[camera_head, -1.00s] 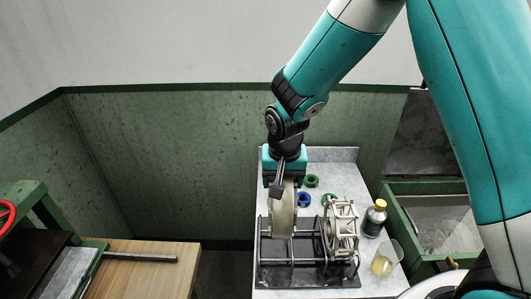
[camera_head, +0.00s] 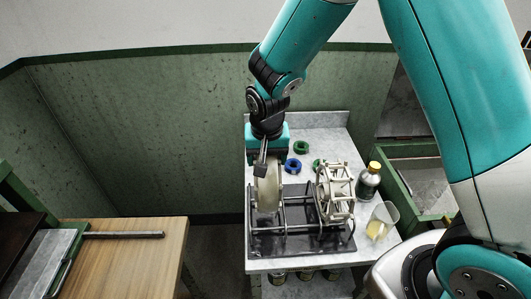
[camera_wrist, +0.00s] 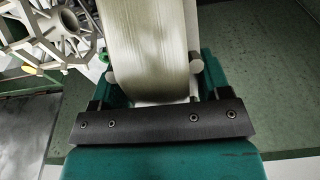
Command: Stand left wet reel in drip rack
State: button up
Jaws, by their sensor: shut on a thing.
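My gripper (camera_head: 262,166) is shut on a pale, cream-wound reel (camera_head: 267,192), seen edge-on in the head view. The reel hangs upright beneath the gripper, at the left part of the dark drip rack (camera_head: 300,246). Its lower edge is among the rack's bars; I cannot tell whether it rests on them. In the wrist view the reel's wound band (camera_wrist: 153,45) fills the space in front of the jaws. A second, open-framed reel (camera_head: 335,190) stands in the right part of the rack, and it also shows in the wrist view (camera_wrist: 50,35).
Behind the rack lie green rings (camera_head: 301,147) and a blue ring (camera_head: 293,166). A yellow-capped bottle (camera_head: 368,182) and a beaker of yellow liquid (camera_head: 381,224) stand to the right. A green-rimmed basin (camera_head: 412,160) is farther right. A wooden table (camera_head: 130,255) is at left, across a gap.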

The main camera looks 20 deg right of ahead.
notch_tip(320, 180, down, 8)
jog(key=b, duration=0.5)
jog(key=o, duration=1.1)
jog(key=shift+r, duration=0.1)
jog(key=s+r+b, duration=0.1)
jog(key=r, duration=0.4)
jog(key=r+b, duration=0.1)
jog(key=r, duration=0.5)
jog(key=s+r+b, duration=0.1)
jog(key=r, duration=0.5)
jog(key=shift+s+a, duration=0.3)
jog(key=shift+a, duration=0.1)
jog(key=s+a+n+y, duration=0.1)
jog(key=s+n, duration=0.2)
jog(key=s, duration=0.4)
jog(key=s+a+n+g+y, duration=0.1)
jog(key=s+n+y, duration=0.1)
jog(key=s+n, duration=0.2)
jog(key=s+a+n+y+b, duration=0.1)
jog(key=s+n, duration=0.2)
jog(key=s, duration=0.7)
jog(key=shift+a+f+n+g+y, duration=0.1)
jog(key=shift+a+n+g+y, duration=0.2)
jog(key=shift+n+g+y, duration=0.1)
jog(key=shift+c, duration=0.3)
